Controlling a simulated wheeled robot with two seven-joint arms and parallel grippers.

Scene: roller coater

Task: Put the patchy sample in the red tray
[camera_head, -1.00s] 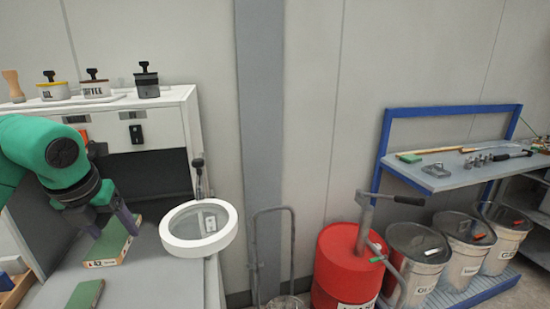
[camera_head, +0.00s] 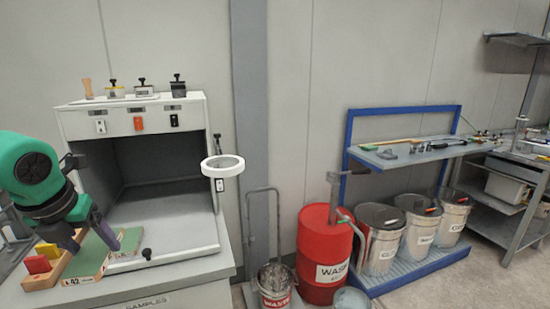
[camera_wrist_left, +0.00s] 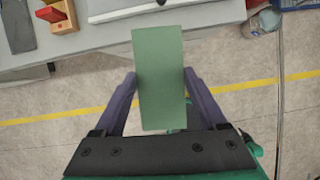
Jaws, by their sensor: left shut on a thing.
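My left gripper (camera_head: 100,236) is shut on a green rectangular sample (camera_head: 88,262) with a white label on its edge. In the left wrist view the sample (camera_wrist_left: 160,80) shows its plain green face between the two fingers (camera_wrist_left: 160,92). Its surface looks even there; I cannot tell whether it is patchy. A wooden holder (camera_head: 40,282) with a red block (camera_head: 37,265) and a yellow block (camera_head: 47,249) stands beside the sample at the left. No red tray can be made out for sure. My right gripper is not in view.
The sample is near a grey bench (camera_head: 165,280) marked SAMPLES, with an open booth (camera_head: 150,190) behind. A round magnifier lamp (camera_head: 222,166) is on the booth's right side. A red drum (camera_head: 322,255) and several pails stand on the right.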

